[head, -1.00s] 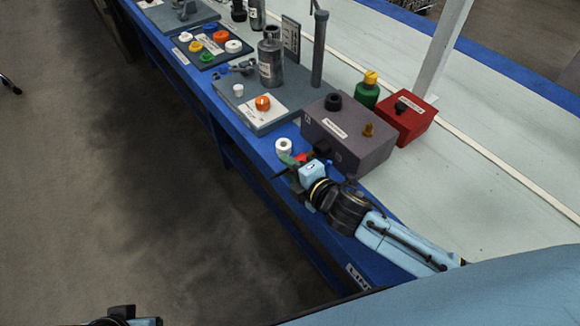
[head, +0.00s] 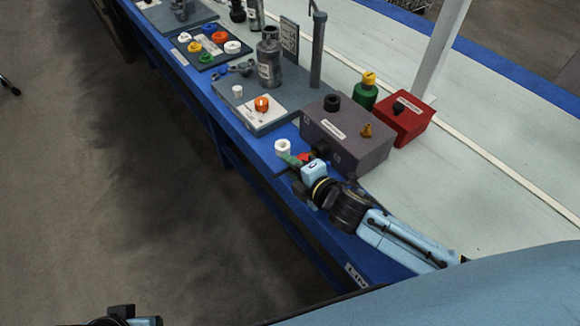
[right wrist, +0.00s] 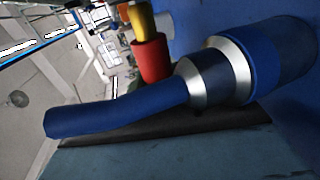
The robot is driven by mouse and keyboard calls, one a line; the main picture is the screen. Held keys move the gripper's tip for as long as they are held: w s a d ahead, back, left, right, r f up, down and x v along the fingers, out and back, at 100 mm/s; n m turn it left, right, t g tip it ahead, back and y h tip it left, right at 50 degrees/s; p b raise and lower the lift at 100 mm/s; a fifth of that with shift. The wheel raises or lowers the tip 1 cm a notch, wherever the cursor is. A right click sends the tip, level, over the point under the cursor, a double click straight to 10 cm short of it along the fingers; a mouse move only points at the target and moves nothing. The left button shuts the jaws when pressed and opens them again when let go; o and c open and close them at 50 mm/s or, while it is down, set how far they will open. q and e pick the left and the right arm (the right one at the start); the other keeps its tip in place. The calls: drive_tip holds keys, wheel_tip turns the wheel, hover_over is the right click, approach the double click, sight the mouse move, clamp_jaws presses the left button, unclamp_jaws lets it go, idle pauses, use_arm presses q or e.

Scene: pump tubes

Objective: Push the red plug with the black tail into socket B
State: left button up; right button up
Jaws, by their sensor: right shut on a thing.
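My right gripper (head: 300,168) is at the near left side of the grey-purple box (head: 373,158). It is shut on the red plug (head: 305,158); only a small red part shows, close to the box's front face. A thin dark tail (head: 281,173) sticks out to the left of the gripper. A black round part (head: 321,149) is on the box's front, just beyond the red. Small socket labels on the box are too small to read. The contact between plug and box is hidden. My left gripper (head: 122,316) shows only partly at the bottom left edge.
A white ring-shaped part (head: 282,147) and a green piece (head: 290,159) are beside the right gripper. A red box (head: 405,125) and a green bottle (head: 364,97) stand behind. The right wrist view shows a large blue tube with silver collars (right wrist: 210,75) and a red cylinder (right wrist: 152,60).

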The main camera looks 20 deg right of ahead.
use_arm(q)
drive_tip(key=shift+r, duration=0.25)
use_arm(e)
drive_tip(key=shift+w+d, duration=0.3)
drive_tip(key=shift+d, duration=0.55)
drive_tip(key=o, duration=1)
drive_tip(key=shift+d, duration=0.1)
drive_tip(key=shift+o, duration=0.2)
use_arm(q)
drive_tip(key=shift+p, duration=0.3)
use_arm(e)
drive_tip(key=shift+r, duration=0.1)
